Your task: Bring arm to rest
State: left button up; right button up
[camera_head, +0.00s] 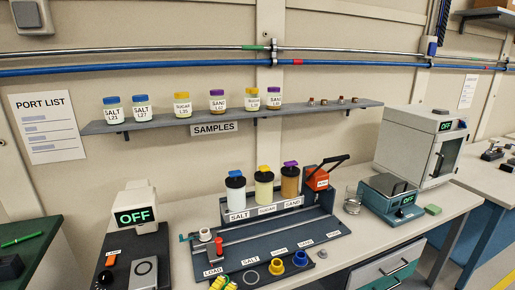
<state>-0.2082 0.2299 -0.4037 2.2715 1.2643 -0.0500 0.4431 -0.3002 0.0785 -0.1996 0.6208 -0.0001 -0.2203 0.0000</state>
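Neither of my arms nor grippers shows in the head view. A dark dosing rack (262,244) stands on the grey bench, with three lidded jars labelled SALT (236,194), SUGAR (264,190) and SAND (290,184). An orange unit (317,179) with a black lever is at the rack's right end. A white cup (205,235) and a red peg (219,246) stand at its left end, near the LOAD label. A blue ring (300,259) and a yellow ring (277,267) sit along its front edge.
A wall shelf (160,122) holds several labelled sample jars. A glass beaker (352,200) is right of the rack. A yellow-green object (223,283) is cut off at the bottom edge.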

pick_arm(q)
jog(key=s+a+f+m+g+y, duration=0.2)
jog(key=s+f+m+g+y, duration=0.15)
jog(key=f+m, duration=0.5)
jog(key=s+a+f+m+g+y, duration=0.2)
jog(key=s+a+f+m+g, duration=0.15)
jog(key=f+m, duration=0.45)
jog(key=s+a+f+m+g+y, duration=0.1)
jog(key=s+a+f+g+y, duration=0.1)
jog(key=s+a+f+y, duration=0.3)
jog(key=s+a+f+g+y, duration=0.1)
jog(key=a+g+y, duration=0.1)
jog(key=a, duration=0.6)
jog(key=s+a+f+m+g+y, duration=0.1)
jog(key=s+a+f+y, duration=0.25)
jog(key=a, duration=0.25)
jog(key=s+d+f+g+h, duration=0.2)
jog(key=d+f, duration=0.1)
jog(key=f, duration=1.3)
jog(key=s+d+f+g+h, duration=0.1)
jog(key=s+d+f, duration=0.15)
jog(key=f, duration=1.25)
jog(key=s+f+n+g+h, duration=0.1)
jog(key=s+f+n+g, duration=0.2)
jog(key=s+f, duration=1.6)
jog(key=shift+s, duration=0.45)
